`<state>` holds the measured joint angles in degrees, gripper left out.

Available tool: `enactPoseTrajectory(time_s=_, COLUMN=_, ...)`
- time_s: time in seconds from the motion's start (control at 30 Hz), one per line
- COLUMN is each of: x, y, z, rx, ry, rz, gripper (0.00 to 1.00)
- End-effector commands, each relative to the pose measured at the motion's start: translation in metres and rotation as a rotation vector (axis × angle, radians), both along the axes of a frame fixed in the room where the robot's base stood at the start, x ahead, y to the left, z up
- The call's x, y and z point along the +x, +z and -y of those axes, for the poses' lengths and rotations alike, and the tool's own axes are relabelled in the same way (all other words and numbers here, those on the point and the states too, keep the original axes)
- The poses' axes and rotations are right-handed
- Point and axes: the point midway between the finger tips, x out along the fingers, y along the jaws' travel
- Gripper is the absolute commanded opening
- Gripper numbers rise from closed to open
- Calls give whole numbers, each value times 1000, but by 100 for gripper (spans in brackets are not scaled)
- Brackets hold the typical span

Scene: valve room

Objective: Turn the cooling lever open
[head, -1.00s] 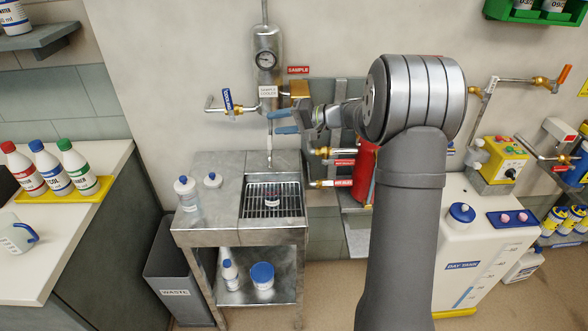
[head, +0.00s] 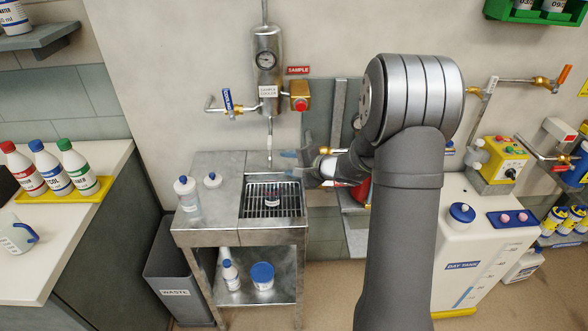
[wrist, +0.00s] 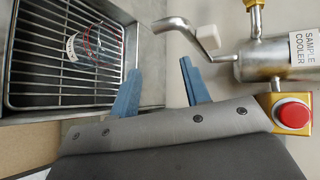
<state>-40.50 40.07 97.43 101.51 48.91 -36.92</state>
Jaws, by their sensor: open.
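The cooling lever (head: 228,100) is a blue handle on a brass valve in the pipe left of the sample cooler. It stands roughly upright, crosswise to the horizontal pipe. The lever is not visible in the wrist view. My gripper (head: 289,163) is open and empty, below and to the right of the lever, near the sink's back right edge. Its blue fingers (wrist: 160,68) are apart in the wrist view, with nothing between them.
The sample cooler (head: 266,68) has a red button box (head: 300,95) on its right; both also show in the wrist view. A bent outlet pipe (wrist: 178,28) hangs near my fingers. Bottles stand left of the sink.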

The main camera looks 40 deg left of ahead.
Motion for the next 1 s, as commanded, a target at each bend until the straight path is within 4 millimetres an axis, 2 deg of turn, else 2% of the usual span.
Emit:
enactPoseTrajectory(time_s=0.23, x=-2, y=-9, z=13, rx=-87, ry=-51, rz=0, gripper=43)
enactPoseTrajectory(time_s=0.53, x=-2, y=-10, z=15, rx=-99, ry=-59, rz=0, gripper=43)
enactPoseTrajectory(time_s=0.57, x=-2, y=-10, z=15, rx=-98, ry=-59, rz=0, gripper=41)
enactPoseTrajectory(time_s=0.63, x=-2, y=-5, z=13, rx=-86, ry=-57, rz=4, gripper=27)
enactPoseTrajectory(time_s=0.67, x=-1, y=2, z=11, rx=-71, ry=-57, rz=10, gripper=21)
enactPoseTrajectory(time_s=0.77, x=-2, y=46, z=-2, rx=30, ry=-47, rz=48, gripper=2)
enactPoseTrajectory(time_s=0.9, x=-6, y=126, z=-17, rx=214, ry=-32, rz=117, gripper=0)
enactPoseTrajectory(time_s=1.0, x=-10, y=164, z=-21, rx=305, ry=-25, rz=151, gripper=0)
